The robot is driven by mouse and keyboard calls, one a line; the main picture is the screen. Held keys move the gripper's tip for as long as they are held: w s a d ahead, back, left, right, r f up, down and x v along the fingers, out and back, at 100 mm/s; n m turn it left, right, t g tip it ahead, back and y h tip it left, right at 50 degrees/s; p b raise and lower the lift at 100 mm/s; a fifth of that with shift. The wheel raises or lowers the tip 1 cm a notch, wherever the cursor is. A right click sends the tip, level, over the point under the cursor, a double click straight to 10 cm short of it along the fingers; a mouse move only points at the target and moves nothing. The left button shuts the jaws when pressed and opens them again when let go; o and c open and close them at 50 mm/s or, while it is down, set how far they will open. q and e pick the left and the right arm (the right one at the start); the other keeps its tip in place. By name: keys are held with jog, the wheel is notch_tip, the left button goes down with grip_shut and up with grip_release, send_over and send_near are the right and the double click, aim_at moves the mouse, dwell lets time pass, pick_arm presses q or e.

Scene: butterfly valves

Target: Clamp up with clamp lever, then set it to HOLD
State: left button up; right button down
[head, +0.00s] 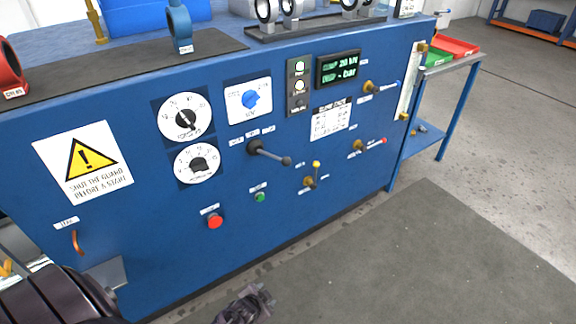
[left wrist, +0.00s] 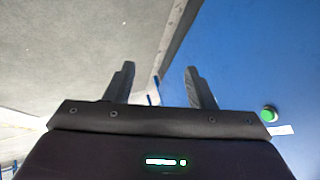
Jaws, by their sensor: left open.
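The clamp lever (head: 272,155) is a black lever on the blue front panel, with its pivot under small labels too blurred to read. It points right and slightly down, ending in a dark knob. My left gripper (head: 252,294) shows dark at the bottom of the head view, in front of the panel's lower part, below and apart from the lever. In the left wrist view its two fingers (left wrist: 160,85) are spread with nothing between them. The lever is not visible in that view. My right gripper is not in view.
A green button (head: 260,197) and red button (head: 215,221) sit below the lever; the green one also shows in the left wrist view (left wrist: 268,114). Yellow-, blue- and red-tipped valve handles (head: 315,172) are to the right. The display (head: 339,68) appears to read 20 kN. Floor in front is clear.

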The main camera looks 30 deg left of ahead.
pick_arm(q)
jog(key=w+a+r+m+t+y+b, duration=0.1)
jog(key=w+a+r+t+b, duration=0.1)
jog(key=w+r, duration=0.5)
jog(key=w+a+r+m+t+b, duration=0.1)
jog(key=w+a+r+t+b, duration=0.15)
jog(key=w+r, duration=0.45)
jog(key=m+t+y+b, duration=0.1)
jog(key=m+t+b, duration=0.1)
jog(key=t, duration=0.3)
send_near(285, 165)
jog(key=w, duration=0.2)
jog(key=w+a, duration=0.1)
jog(key=w, duration=0.5)
jog(key=w+a, duration=0.1)
jog(key=w, duration=0.1)
jog(key=shift+b, duration=0.35)
jog(key=shift+w+a, duration=0.1)
jog(key=shift+w, duration=0.6)
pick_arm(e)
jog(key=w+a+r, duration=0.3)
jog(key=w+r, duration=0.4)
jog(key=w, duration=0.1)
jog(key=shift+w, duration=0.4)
pick_arm(q)
jog(key=shift+c, duration=0.4)
jog(key=shift+f, duration=0.1)
grip_shut()
